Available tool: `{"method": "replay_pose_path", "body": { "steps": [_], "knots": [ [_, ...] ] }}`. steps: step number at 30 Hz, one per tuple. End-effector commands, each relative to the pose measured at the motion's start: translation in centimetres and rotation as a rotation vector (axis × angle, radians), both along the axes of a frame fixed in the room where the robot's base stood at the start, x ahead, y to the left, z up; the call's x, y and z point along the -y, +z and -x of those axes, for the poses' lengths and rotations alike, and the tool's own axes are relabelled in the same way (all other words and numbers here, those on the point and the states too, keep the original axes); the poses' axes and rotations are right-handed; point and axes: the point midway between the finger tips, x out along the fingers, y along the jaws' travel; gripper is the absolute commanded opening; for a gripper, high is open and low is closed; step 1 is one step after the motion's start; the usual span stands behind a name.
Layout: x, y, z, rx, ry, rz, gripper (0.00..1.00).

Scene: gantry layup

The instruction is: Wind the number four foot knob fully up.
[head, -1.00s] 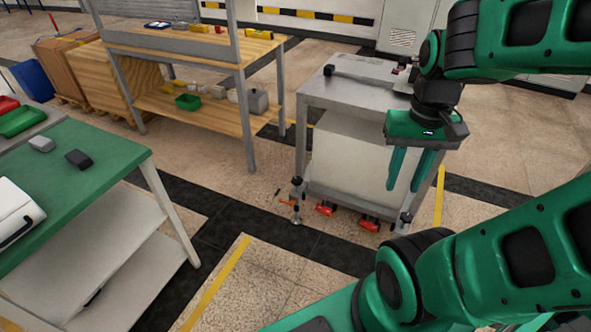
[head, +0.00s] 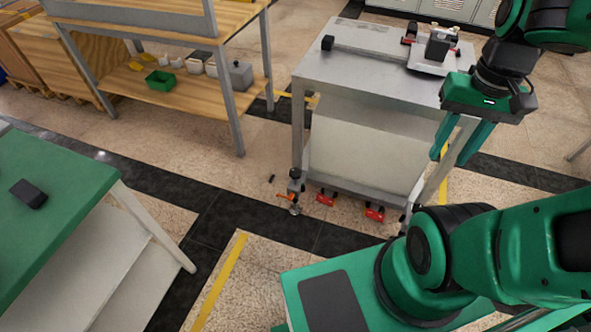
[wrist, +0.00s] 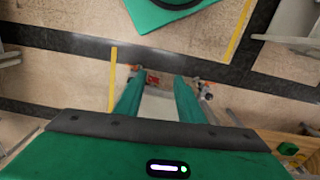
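A grey metal cart (head: 385,75) stands right of centre in the head view. Its near-left foot (head: 294,190) has a black upper part, an orange piece and a round base on the floor. Red parts (head: 374,214) show low along the cart's near edge. The near-right foot is partly hidden by my arm. I cannot read a number on any foot, so I cannot tell which is number four. My green gripper (head: 449,160) hangs fingers down near the cart's right side, open and empty. In the wrist view, its fingers (wrist: 158,98) are apart, with the cart's feet beyond them (wrist: 204,91).
A green-topped table (head: 60,215) stands at the left, with a dark block on it. A wooden workbench (head: 175,95) with bins stands behind. Devices (head: 437,48) sit on the cart top. Floor between the table and cart is clear, with a yellow line (head: 222,275).

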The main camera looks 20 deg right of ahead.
Motion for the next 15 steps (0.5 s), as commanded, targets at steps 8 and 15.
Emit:
{"method": "replay_pose_path", "body": {
  "steps": [8,15],
  "knots": [
    [1.0,0.7,-2.9,0.018,0.061,0.012,0.61],
    [1.1,-0.3,-13.0,0.044,0.216,0.035,0.61]
  ]
}}
